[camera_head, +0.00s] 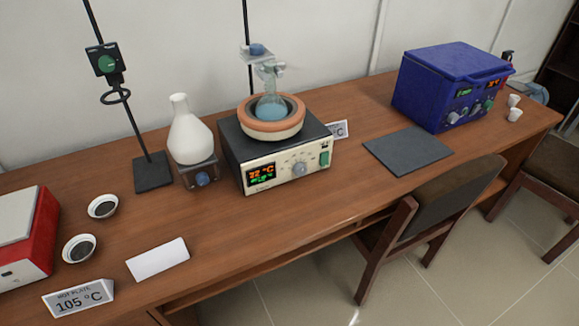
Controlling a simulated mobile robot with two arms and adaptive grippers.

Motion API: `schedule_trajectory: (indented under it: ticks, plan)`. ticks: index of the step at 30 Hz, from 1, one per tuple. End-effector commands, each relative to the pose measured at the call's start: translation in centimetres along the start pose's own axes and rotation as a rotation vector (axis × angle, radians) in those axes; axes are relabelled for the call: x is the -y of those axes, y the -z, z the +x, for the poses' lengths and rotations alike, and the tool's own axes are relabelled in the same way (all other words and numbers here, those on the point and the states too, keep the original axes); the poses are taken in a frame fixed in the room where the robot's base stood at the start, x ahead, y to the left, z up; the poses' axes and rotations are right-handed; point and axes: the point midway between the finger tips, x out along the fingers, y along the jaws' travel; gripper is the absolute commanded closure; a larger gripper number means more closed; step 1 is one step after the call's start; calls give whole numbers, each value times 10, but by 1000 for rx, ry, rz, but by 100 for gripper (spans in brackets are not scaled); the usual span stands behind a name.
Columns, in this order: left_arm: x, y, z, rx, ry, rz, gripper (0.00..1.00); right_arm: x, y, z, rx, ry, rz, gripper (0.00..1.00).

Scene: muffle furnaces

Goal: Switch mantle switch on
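The heating mantle (232,158) is a dark box with a cream front panel on the wooden bench, near the middle of the view. Its panel carries a lit display (262,174) with orange and green digits, a round knob (299,169) and a green switch (324,159) at the right end. I cannot tell the switch's position at this size. A round flask (270,108) with blue liquid sits in the orange-rimmed bowl (272,126) on top. Neither of my grippers is in view.
A stand with a ring (152,172) and a white flask (190,138) are left of the mantle. A grey pad (407,151) and a blue furnace (452,85) are to its right. Two dishes, a white block (157,259) and a "105 °C" sign (78,298) lie at left. A chair (430,215) stands in front.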

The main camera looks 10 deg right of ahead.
Motion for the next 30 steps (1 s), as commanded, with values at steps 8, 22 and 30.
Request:
schedule_trajectory:
  ticks: [8, 22, 30]
  plan:
    - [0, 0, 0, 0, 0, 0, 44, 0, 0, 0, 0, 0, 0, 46]
    - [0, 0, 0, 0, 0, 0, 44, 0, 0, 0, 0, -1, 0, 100]
    - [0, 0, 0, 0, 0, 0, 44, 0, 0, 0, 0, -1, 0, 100]
